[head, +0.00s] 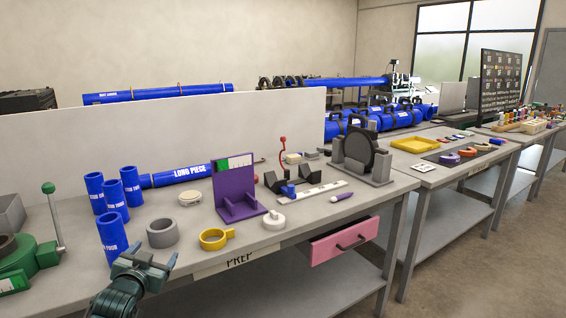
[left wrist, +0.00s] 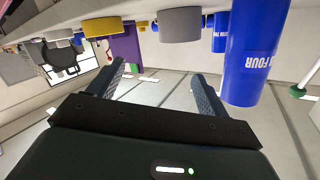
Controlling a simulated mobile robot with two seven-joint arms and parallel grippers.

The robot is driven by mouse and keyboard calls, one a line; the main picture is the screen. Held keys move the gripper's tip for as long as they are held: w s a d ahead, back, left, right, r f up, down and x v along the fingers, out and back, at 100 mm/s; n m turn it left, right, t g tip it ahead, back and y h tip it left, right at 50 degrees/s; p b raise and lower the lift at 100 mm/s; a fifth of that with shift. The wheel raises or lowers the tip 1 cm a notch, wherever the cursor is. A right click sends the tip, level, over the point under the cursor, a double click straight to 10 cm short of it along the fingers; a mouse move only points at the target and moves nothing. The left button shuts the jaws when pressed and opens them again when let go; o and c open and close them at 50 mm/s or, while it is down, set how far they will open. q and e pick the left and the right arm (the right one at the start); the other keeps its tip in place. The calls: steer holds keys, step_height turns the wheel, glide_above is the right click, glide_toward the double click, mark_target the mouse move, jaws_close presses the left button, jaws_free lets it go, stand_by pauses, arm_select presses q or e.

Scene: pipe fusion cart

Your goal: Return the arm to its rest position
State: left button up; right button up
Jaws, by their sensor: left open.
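My left gripper (head: 147,262) is at the front edge of the prep bench (head: 270,250), in the lower left of the head view. Its two fingers are spread with nothing between them, and they also show in the left wrist view (left wrist: 158,88). A blue pipe piece marked FOUR (head: 112,240) stands upright on the bench just behind the gripper. The same pipe piece is large at the right of the left wrist view (left wrist: 255,55), apart from the fingers. My right gripper is in neither view.
A grey ring (head: 162,233), a yellow clamp (head: 215,239) and a purple stand (head: 236,190) are on the bench near the gripper. Several more blue pipes stand behind. A green machine (head: 25,262) with a lever is at left. A pink drawer (head: 343,241) sticks out below the bench top.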

arm_select(q)
steer(key=s+d+f+g+h, duration=0.1)
steer(key=s+d+f, duration=0.4)
steer(key=s+f, duration=0.25)
steer(key=s+d+f+g+h, duration=0.1)
steer(key=s+d+f+g, duration=0.1)
steer(key=s+d+f, duration=0.45)
steer(key=s+d+f+g+h, duration=0.1)
steer(key=s+d+f, duration=0.1)
steer(key=s, duration=0.8)
steer(key=s+d+f+g+h, duration=0.1)
steer(key=s+d+f, duration=0.2)
steer(key=s, duration=0.8)
steer(key=shift+s+d+g, duration=0.25)
steer(key=shift+d+g, duration=0.05)
steer(key=shift+d, duration=0.15)
